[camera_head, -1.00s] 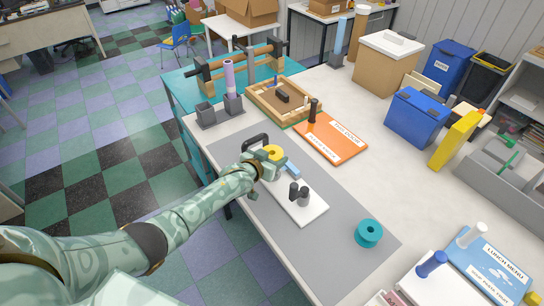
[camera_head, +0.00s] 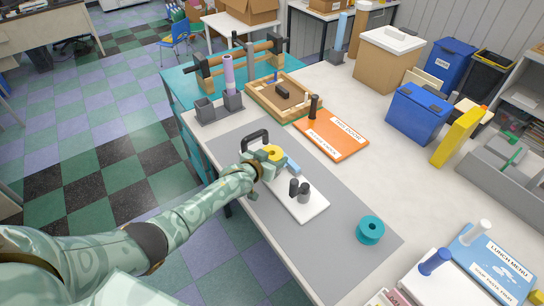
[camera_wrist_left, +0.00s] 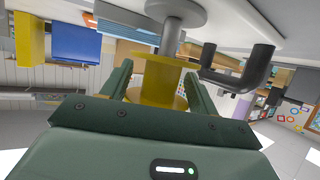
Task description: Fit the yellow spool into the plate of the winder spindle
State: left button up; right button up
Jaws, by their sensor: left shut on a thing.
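The yellow spool (camera_head: 273,152) is held in my left gripper (camera_head: 266,161), above the far end of a white base plate (camera_head: 312,208). In the left wrist view the yellow spool (camera_wrist_left: 156,80) sits between the two green fingers. Beyond it a grey disc with a shaft (camera_wrist_left: 174,14) lines up with the spool. I cannot tell whether the shaft enters it. Two dark grey posts (camera_head: 303,193) stand on the base plate, near a light blue piece (camera_head: 292,167). A black curved handle (camera_head: 256,138) is just behind the spool. My right gripper is out of view.
A teal spool (camera_head: 370,229) stands on the grey mat (camera_head: 340,240) to the right. An orange board (camera_head: 332,138), a wooden tray (camera_head: 262,108) and a grey holder (camera_head: 218,112) lie behind. The mat is clear between the base plate and the teal spool.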

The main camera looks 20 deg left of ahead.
pick_arm(q)
jog(key=shift+f+b, duration=1.45)
jog(key=shift+f, duration=0.4)
jog(key=o, duration=1)
jog(key=shift+o, duration=0.2)
jog(key=shift+r, duration=0.1)
jog(key=shift+s+r+p, duration=0.15)
jog(key=shift+s+p, duration=0.2)
jog(key=p+v, duration=0.1)
jog(key=v, duration=0.2)
jog(key=p+v, duration=0.2)
jog(key=shift+s+a+r, duration=0.15)
jog(key=shift+s+r, duration=0.1)
jog(key=shift+r, duration=0.1)
jog(key=p+v, duration=0.2)
jog(key=v, duration=0.7)
jog(key=shift+s, duration=0.4)
